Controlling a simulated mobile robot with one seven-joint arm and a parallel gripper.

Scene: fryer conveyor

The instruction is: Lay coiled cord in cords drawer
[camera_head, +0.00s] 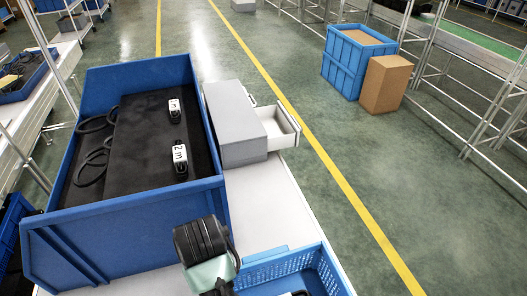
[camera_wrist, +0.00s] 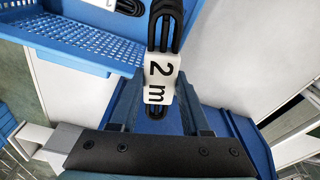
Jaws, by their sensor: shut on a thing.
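A coiled black cord (camera_wrist: 158,114) with a white "2 m" label is between the fingers of my gripper (camera_wrist: 160,92), which is shut on it in the wrist view. In the head view my gripper (camera_head: 218,280) is at the bottom edge, near the blue basket; its fingers and the held cord are hidden there. A grey drawer unit (camera_head: 232,115) stands beyond it on the white table. Its near drawer (camera_head: 286,128) is pulled out to the right and its visible inside looks empty. A closed drawer handle (camera_head: 251,97) shows behind. Drawer labels cannot be read.
A large blue bin (camera_head: 130,228) left of the unit holds black foam, loose black loops and two labelled cords (camera_head: 179,158). A perforated blue basket (camera_head: 318,262) at the front holds another cord (camera_wrist: 128,6). White tabletop (camera_head: 262,205) between basket and drawers is clear.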

